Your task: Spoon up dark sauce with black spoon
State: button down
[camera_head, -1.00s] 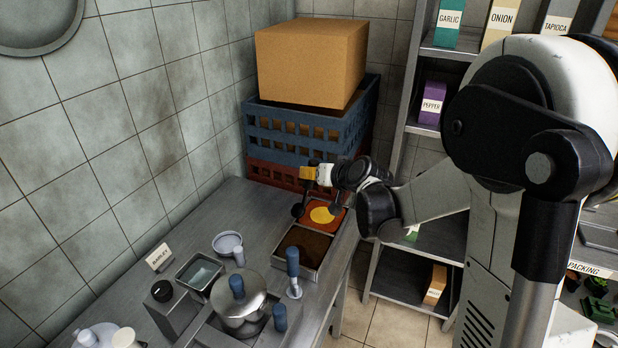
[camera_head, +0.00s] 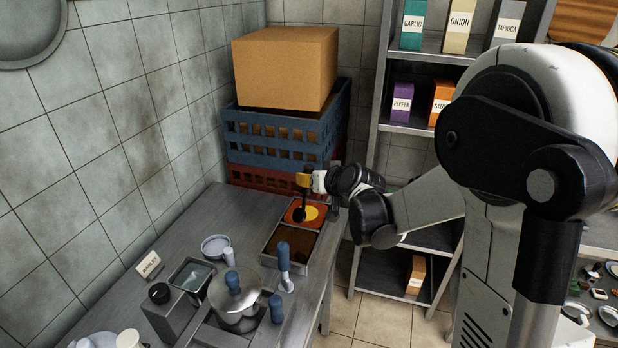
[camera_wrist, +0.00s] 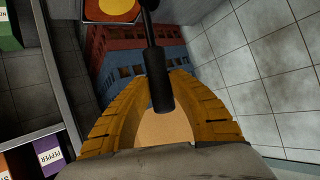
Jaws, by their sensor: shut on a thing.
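My gripper (camera_head: 306,180) is shut on the black spoon (camera_head: 300,212) above the far end of the tray. The spoon hangs nearly upright, bowl down, in front of the orange-red compartment with a yellow disc (camera_head: 311,213). I cannot tell if its bowl touches the contents. The dark brown sauce (camera_head: 292,245) fills the nearer compartment of the metal tray (camera_head: 320,255). In the wrist view, the black handle (camera_wrist: 157,75) runs between my yellow fingers (camera_wrist: 160,105). The spoon's bowl is cut off there, and the orange-red compartment (camera_wrist: 110,10) shows at the top.
Blue and red crates (camera_head: 285,135) with a cardboard box (camera_head: 285,70) stand behind the tray. A blue-handled utensil (camera_head: 284,265) stands by the tray's near edge. A lidded pot (camera_head: 236,297) and a small bowl (camera_head: 216,246) are nearer. A shelf (camera_head: 395,150) is right.

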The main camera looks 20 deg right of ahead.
aim_at(299, 209)
jog(key=shift+s+a+f+b, duration=0.15)
jog(key=shift+a+f+b, duration=0.3)
jog(key=shift+f+b, duration=0.8)
jog(key=shift+s+a+f+b, duration=0.2)
jog(key=shift+a+f+b, duration=0.2)
jog(key=shift+f+b, duration=0.85)
jog(key=shift+s+a+f+b, duration=0.15)
jog(key=shift+a+f+b, duration=0.3)
jog(key=shift+f+b, duration=0.8)
jog(key=shift+f+p, duration=0.25)
jog(key=shift+p, duration=0.25)
jog(key=shift+f, duration=0.1)
jog(key=shift+f+b, duration=0.6)
jog(key=shift+b, duration=0.05)
jog(key=shift+f+b, duration=0.35)
